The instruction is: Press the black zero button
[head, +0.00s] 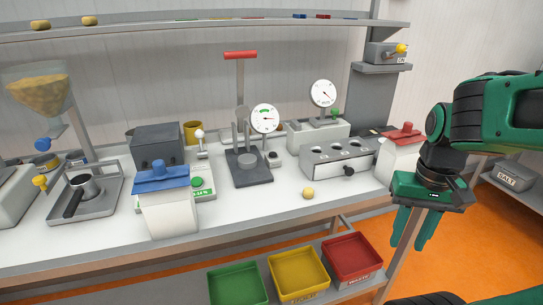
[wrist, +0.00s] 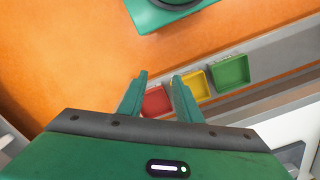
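A small pale block with a dark top (head: 274,157) sits beside the lever press with the round gauge; it may be the black zero button, but it is too small to tell. A black round knob (head: 348,171) is on the front of the grey box with several holes. My gripper (head: 409,243) hangs fingers down off the bench's right front edge, over the orange floor, well apart from both. Its two green fingers also show in the wrist view (wrist: 159,80), spread with nothing between them. No button shows in the wrist view.
A blue-lidded white bin (head: 166,213) and a red-lidded bin (head: 399,155) stand on the bench. A small yellow ball (head: 308,193) lies near the front edge. Green (head: 237,289), yellow (head: 298,276) and red (head: 351,259) trays sit on a lower shelf.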

